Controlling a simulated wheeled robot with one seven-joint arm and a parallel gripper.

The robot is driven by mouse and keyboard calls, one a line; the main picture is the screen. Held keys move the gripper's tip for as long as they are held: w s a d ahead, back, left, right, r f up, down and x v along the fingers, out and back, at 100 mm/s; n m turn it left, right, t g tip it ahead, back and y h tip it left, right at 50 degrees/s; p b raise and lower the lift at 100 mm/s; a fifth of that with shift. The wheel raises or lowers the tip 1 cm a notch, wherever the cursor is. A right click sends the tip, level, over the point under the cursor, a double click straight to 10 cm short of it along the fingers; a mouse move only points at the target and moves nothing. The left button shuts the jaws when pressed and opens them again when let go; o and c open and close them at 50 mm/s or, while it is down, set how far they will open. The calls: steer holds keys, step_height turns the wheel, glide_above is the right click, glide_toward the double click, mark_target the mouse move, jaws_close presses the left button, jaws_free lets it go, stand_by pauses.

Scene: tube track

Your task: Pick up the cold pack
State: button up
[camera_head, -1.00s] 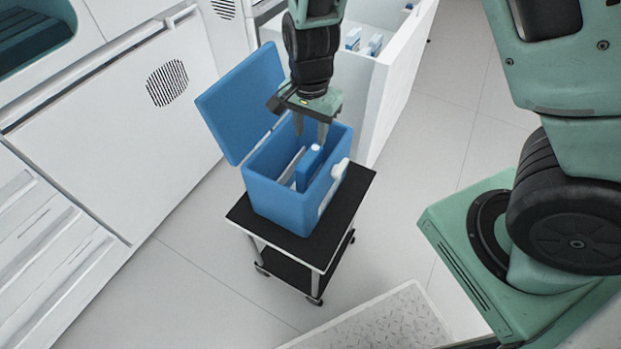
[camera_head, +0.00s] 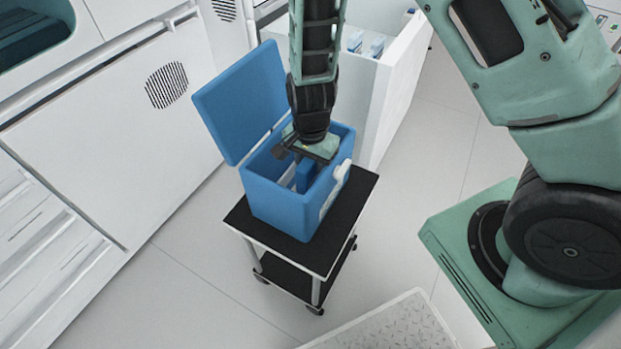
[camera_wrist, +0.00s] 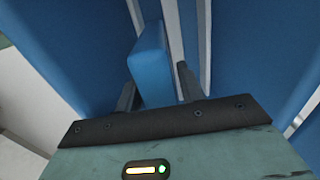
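The cold pack is a blue slab (camera_head: 305,176) standing upright inside the open blue cooler box (camera_head: 278,207). In the wrist view the pack (camera_wrist: 152,72) rises between the two dark fingers of my gripper (camera_wrist: 157,80). One finger is on each side of it, and a narrow gap shows on the right side. Contact on the left side is hard to tell. In the head view my gripper (camera_head: 311,155) is down in the box mouth and its fingertips are hidden. The gripper is open around the pack.
The cooler's lid (camera_head: 240,100) stands open at the back left. The box rests on a small black-topped cart (camera_head: 335,225). A white bin (camera_head: 385,105) with blue and white items is behind it.

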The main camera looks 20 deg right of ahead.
jaws_close()
steer(key=shift+r, duration=0.1)
step_height(320, 180, up, 10)
steer(key=p, duration=0.2)
steer(key=shift+p, duration=0.4)
